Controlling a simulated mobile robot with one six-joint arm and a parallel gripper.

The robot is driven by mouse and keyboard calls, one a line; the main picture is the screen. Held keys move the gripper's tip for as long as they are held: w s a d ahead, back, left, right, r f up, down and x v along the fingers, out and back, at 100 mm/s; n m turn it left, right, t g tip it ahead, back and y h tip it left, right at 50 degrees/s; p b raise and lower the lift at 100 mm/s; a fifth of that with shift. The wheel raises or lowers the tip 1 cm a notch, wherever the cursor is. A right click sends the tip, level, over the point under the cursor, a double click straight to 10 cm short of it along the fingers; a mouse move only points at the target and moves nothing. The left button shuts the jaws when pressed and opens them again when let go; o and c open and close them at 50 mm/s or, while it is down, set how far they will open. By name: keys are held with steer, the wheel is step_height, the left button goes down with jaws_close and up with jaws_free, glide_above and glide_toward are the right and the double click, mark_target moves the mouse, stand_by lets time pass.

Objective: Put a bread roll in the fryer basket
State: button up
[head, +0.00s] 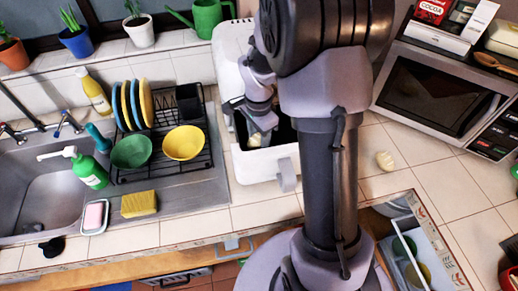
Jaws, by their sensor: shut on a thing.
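The white fryer (228,70) stands on the counter behind my arm, with its dark basket opening (283,133) facing up. My gripper (258,128) is lowered at this opening and is shut on a small pale thing (255,139), which looks like a bread roll and is mostly hidden by the fingers. I cannot tell whether it touches the basket. My arm covers part of the fryer.
A dish rack (165,165) with plates and bowls stands left of the fryer, beside the sink (55,200). A microwave (440,95) stands at the right. An open drawer (440,240) with bowls juts out at the lower right.

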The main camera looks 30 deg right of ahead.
mark_target(259, 147)
steer(key=shift+f+b, duration=0.7)
steer(key=shift+f, duration=1.4)
steer(key=o, duration=1.3)
steer(key=shift+o, duration=0.2)
step_height(259, 147, up, 12)
steer(key=p, duration=0.4)
steer(key=s+a+r+n+t+y, duration=0.2)
steer(key=s+a+r+n+t, duration=0.3)
steer(key=s+a+r+n, duration=0.7)
steer(key=s+a+r, duration=0.3)
steer(key=s, duration=0.2)
steer(key=shift+s+t, duration=0.35)
steer(key=shift+t, duration=0.05)
